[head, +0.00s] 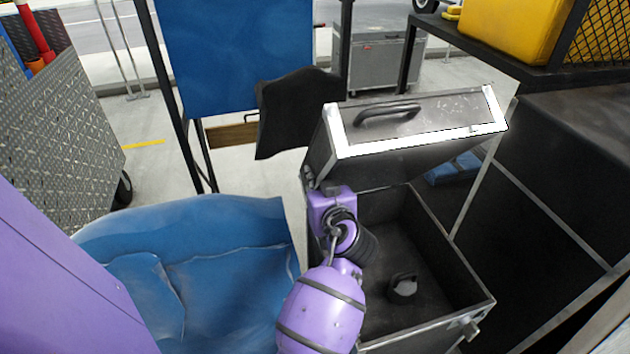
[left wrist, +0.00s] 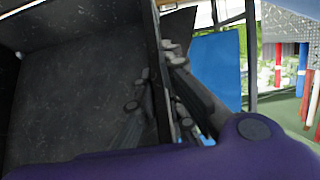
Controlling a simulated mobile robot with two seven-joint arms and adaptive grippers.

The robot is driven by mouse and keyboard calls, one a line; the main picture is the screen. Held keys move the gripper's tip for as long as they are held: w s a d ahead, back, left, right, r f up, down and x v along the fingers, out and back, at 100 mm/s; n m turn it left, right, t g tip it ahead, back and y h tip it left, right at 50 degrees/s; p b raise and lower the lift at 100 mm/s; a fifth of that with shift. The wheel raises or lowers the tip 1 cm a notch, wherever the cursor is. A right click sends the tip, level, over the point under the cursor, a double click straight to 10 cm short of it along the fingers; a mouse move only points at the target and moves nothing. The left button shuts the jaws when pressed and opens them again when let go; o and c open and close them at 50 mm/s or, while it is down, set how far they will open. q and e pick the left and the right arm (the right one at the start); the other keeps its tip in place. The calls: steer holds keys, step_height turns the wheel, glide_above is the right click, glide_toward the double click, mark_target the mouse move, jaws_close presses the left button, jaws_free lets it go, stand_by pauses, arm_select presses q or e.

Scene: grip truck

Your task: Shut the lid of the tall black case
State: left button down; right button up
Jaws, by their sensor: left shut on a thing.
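The tall black case (head: 480,307) stands right of centre in the head view, with its box open at the front. Its lid (head: 440,115), with white-edged trim and a black handle, is raised and tilted above the rear of the box. My left gripper (head: 313,178) is at the lid's lower left edge. In the left wrist view, my left gripper (left wrist: 158,80) has its dark fingers on both sides of the lid's thin edge (left wrist: 157,55), shut on it. The fingertips are mostly hidden by my wrist in the head view. My right gripper is not in view.
A small dark round object (head: 403,287) lies inside the case. A blue padded seat (head: 215,240) is left of the case. A dark cabinet (head: 560,180) stands close on the right. A blue panel (head: 240,55) and a grey metal case (head: 375,60) are behind.

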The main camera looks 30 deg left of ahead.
arm_select(q)
steer(key=shift+f, duration=0.1)
steer(key=shift+s+d+f+b, duration=1.05)
steer(key=shift+d+f+b, duration=0.05)
steer(key=shift+d, duration=0.15)
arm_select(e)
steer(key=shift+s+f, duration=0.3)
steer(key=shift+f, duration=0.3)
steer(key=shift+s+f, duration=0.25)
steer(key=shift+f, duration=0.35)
